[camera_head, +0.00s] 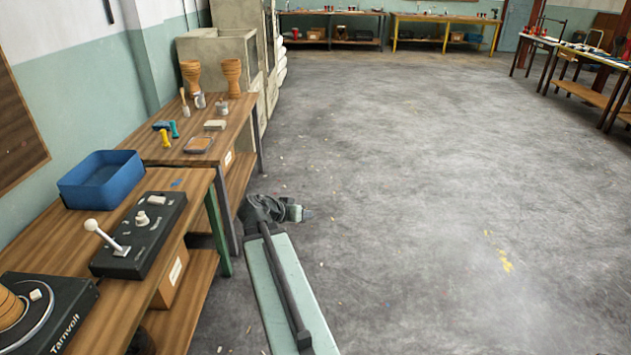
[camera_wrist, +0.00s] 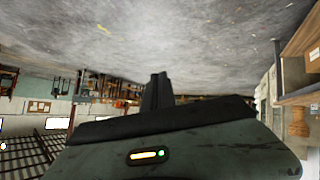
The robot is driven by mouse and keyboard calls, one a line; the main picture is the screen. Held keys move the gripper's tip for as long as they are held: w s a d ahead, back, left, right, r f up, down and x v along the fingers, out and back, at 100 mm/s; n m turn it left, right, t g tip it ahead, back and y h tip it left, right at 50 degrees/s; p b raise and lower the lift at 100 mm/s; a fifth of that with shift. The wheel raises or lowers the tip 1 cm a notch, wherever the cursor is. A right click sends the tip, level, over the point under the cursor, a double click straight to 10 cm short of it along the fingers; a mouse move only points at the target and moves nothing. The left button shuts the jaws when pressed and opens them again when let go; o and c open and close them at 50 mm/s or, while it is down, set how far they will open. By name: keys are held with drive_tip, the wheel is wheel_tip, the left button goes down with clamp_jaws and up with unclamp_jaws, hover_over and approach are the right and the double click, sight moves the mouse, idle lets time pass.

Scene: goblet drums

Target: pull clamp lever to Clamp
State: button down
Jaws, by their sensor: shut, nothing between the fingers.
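A black control box (camera_head: 140,235) lies on the wooden workbench at the left in the head view. A lever with a white ball knob (camera_head: 91,225) rises from its near end and leans to the left. I cannot read any Clamp marking. My gripper (camera_head: 304,214) is off to the right of the bench, over the open floor and well apart from the lever. In the wrist view my gripper (camera_wrist: 158,78) shows its dark fingers together, with nothing between them. The lever does not show in the wrist view.
A black turntable unit (camera_head: 62,310) marked Tarnvolt is nearest on the bench. A blue bin (camera_head: 101,178) stands behind the control box. Goblet drums (camera_head: 231,75) and small tools are farther back. The floor (camera_head: 430,200) to the right is clear.

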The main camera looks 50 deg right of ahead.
drive_tip(key=w+a+f+n+t+y, duration=0.1)
drive_tip(key=w+a+f+n+y, duration=0.25)
drive_tip(key=a, duration=0.65)
drive_tip(key=w+a+f+n+y, duration=0.2)
drive_tip(key=w+a+f, duration=0.15)
drive_tip(key=a, duration=0.75)
drive_tip(key=a+f+n+y, duration=0.3)
drive_tip(key=a+n+y, duration=0.2)
drive_tip(key=a, duration=2.1)
drive_tip(key=n, duration=0.3)
drive_tip(key=shift+s+g, duration=0.35)
drive_tip(key=shift+g, duration=0.05)
drive_tip(key=shift+d+n+y, duration=0.1)
drive_tip(key=shift+n+y, duration=0.15)
